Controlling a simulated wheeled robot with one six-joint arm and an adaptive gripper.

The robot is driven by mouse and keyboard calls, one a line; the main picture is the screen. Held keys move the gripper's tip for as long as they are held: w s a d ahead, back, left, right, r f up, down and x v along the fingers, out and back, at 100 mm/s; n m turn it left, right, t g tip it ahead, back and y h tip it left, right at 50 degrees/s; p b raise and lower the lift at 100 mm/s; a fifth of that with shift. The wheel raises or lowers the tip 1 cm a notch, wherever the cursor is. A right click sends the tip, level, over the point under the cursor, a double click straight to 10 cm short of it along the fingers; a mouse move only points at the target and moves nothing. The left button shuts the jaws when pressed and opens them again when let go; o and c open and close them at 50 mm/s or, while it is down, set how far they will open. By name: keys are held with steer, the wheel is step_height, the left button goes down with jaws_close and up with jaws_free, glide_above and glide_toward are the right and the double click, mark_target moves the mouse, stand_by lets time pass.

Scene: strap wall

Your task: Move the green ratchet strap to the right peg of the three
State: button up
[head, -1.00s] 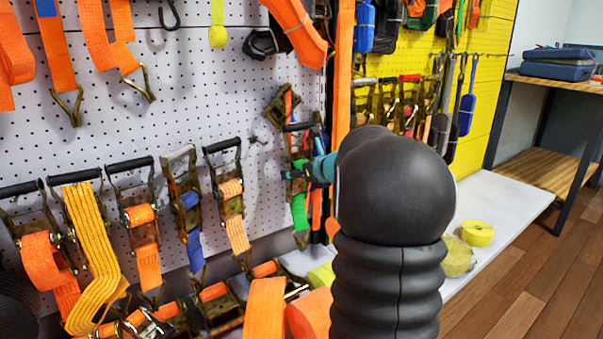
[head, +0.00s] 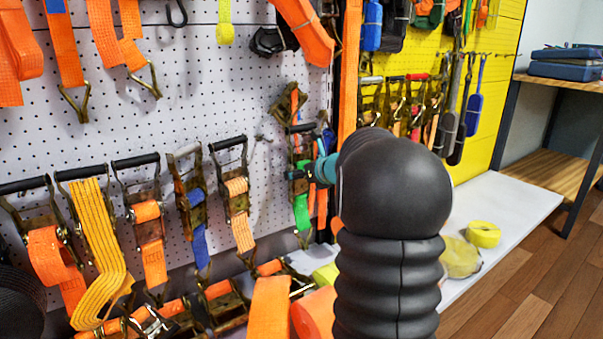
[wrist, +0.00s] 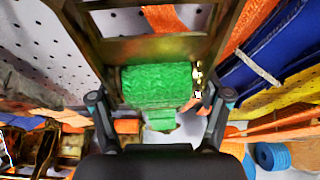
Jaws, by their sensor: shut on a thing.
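The green ratchet strap (head: 301,212) hangs upright in front of the white pegboard, near its right edge. It has a dark handle at the top and a green tail below. My gripper (head: 302,173) is shut on it, partly hidden by my dark arm. In the wrist view the green webbing roll (wrist: 155,84) and its metal frame sit just ahead of my gripper (wrist: 160,110), between the fingers. A small bare peg (head: 262,138) sticks out left of the strap. I cannot make out all three pegs or whether the strap touches one.
Several ratchet straps hang to the left, the nearest with orange webbing (head: 237,190). Another ratchet (head: 288,103) hangs just above the green one. An orange strap (head: 349,70) hangs to the right. A white shelf (head: 510,205) with yellow rolls lies below right.

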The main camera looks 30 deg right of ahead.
steer(key=shift+r, duration=0.15)
steer(key=o, duration=1.7)
steer(key=shift+o, duration=0.4)
steer(key=shift+f, duration=0.2)
steer(key=v, duration=1.2)
steer(key=shift+r, duration=0.15)
